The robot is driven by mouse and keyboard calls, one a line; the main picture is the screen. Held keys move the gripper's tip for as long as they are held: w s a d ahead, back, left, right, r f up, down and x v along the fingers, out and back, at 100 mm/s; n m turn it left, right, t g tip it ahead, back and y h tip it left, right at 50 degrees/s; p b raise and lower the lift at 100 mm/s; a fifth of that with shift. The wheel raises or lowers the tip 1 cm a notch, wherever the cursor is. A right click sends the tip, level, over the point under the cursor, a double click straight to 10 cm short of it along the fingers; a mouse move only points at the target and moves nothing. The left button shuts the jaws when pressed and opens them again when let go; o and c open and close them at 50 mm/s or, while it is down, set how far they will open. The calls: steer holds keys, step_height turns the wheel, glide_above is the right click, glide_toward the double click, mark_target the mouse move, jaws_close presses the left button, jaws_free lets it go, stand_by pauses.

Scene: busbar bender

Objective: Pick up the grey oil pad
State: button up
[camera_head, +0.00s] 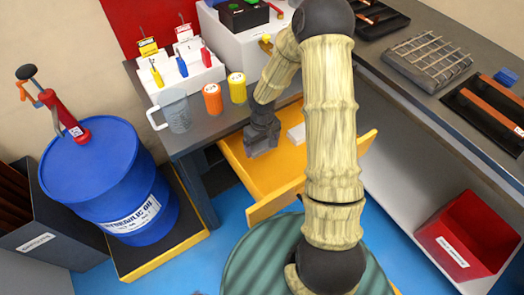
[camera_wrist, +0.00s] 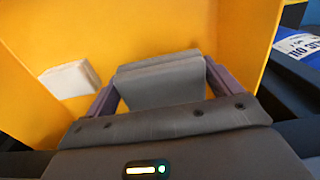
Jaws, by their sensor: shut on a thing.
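The grey oil pad (camera_wrist: 160,82) looks like a thick grey block and sits between the two fingers of my gripper (camera_wrist: 160,88) in the wrist view. The fingers press on its left and right sides. In the head view my gripper (camera_head: 262,148) points down into the open yellow drawer (camera_head: 256,212). I cannot tell whether the pad touches the drawer floor. A white pad (camera_wrist: 70,80) lies in the drawer to the left of the grey one in the wrist view; it also shows in the head view (camera_head: 297,133).
A grey mug (camera_head: 175,112), an orange can (camera_head: 212,99) and a yellow can (camera_head: 237,88) stand on the bench above the drawer. A blue drum (camera_head: 105,180) stands at left. A red bin (camera_head: 465,235) is at lower right. The drawer walls surround my gripper.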

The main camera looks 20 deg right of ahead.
mark_target(262, 143)
step_height(262, 143, up, 20)
steer(key=p, duration=0.3)
steer(key=shift+r, duration=0.2)
